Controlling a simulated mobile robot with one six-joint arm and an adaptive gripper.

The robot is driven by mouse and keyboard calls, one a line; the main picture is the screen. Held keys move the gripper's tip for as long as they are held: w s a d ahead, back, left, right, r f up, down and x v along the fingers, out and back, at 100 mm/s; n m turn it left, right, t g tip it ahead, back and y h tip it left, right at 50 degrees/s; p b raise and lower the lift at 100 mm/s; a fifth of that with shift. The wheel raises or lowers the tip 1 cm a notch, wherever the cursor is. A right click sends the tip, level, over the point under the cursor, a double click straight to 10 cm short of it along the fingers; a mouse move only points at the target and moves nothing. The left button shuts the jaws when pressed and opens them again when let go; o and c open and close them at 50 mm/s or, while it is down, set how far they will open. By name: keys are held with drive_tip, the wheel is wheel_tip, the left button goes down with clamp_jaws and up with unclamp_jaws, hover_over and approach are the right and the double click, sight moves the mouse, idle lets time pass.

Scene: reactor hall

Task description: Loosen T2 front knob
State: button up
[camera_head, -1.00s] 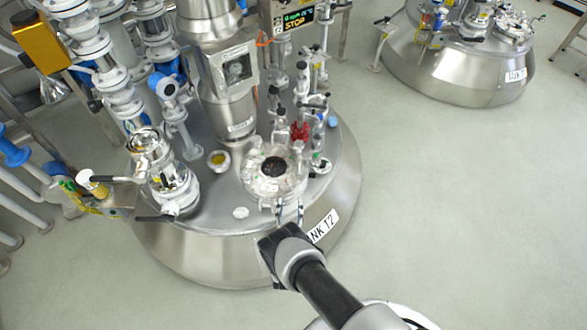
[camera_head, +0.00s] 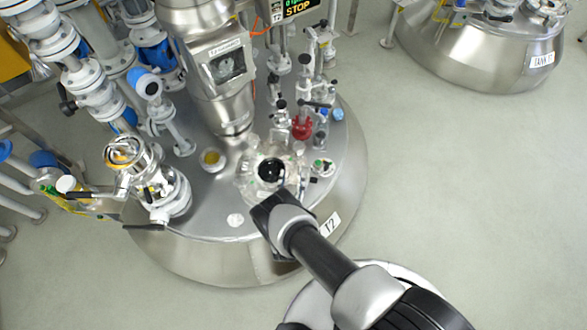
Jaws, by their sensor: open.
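The tank T2 (camera_head: 200,256) is a steel vessel with a domed top, its label (camera_head: 331,224) partly hidden by my arm. On its top sits a round, shiny hatch (camera_head: 250,186) with a dark centre. My gripper (camera_head: 268,210) is at the front edge of this hatch, covering its front side. The front knob cannot be seen; my gripper hides that area. The fingertips are dark and seen from behind, so their exact gap and any contact are hidden.
Valves and a red knob (camera_head: 302,128) stand right of and behind the hatch. A steel column (camera_head: 222,75) rises behind it. Pipes and a valve (camera_head: 160,190) crowd the left. A second tank (camera_head: 490,55) stands far right. The floor (camera_head: 450,190) at right is clear.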

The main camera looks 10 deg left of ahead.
drive_tip(key=shift+w, duration=0.15)
drive_tip(key=shift+c, duration=0.4)
drive_tip(key=c, duration=0.8)
